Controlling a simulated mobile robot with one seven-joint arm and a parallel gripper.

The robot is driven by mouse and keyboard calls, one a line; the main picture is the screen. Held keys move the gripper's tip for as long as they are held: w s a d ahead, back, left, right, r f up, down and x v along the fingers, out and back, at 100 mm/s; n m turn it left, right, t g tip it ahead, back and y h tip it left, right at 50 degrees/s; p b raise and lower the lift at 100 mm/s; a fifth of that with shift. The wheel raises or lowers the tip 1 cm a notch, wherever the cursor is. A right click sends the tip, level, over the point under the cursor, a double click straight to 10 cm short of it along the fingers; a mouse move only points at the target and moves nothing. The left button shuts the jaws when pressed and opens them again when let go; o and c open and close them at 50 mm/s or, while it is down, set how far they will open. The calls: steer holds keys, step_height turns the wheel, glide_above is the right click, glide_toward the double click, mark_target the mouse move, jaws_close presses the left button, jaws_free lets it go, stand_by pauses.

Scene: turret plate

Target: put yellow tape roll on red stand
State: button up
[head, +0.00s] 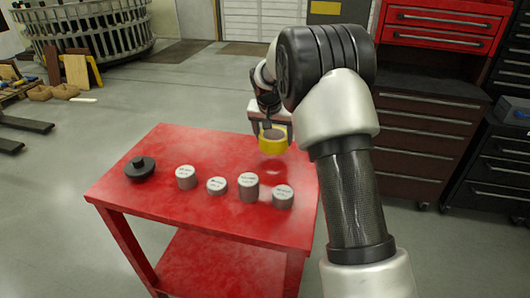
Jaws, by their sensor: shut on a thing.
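The yellow tape roll (272,146) is held in my gripper (269,130), near the far right part of the red stand. My gripper is shut on the roll, with dark fingers at its upper part. The red stand (145,190) is a table-like cart with a flat, glossy top and a lower shelf. The roll seems to be a little above the top, with a pale reflection below it. My arm hides the stand's right side.
A black round, knobbed part (140,169) stands at the left of the top. Several grey cylinders with white tops, such as the leftmost one (186,178), stand in a row along the front. The top behind them is clear. Tool cabinets (425,125) stand behind at the right.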

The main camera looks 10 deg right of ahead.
steer(key=shift+f, duration=2.5)
steer(key=shift+f+b, duration=0.25)
steer(key=shift+b, duration=0.15)
steer(key=o, duration=1.1)
steer(key=shift+o, duration=0.2)
steer(key=shift+r, duration=0.1)
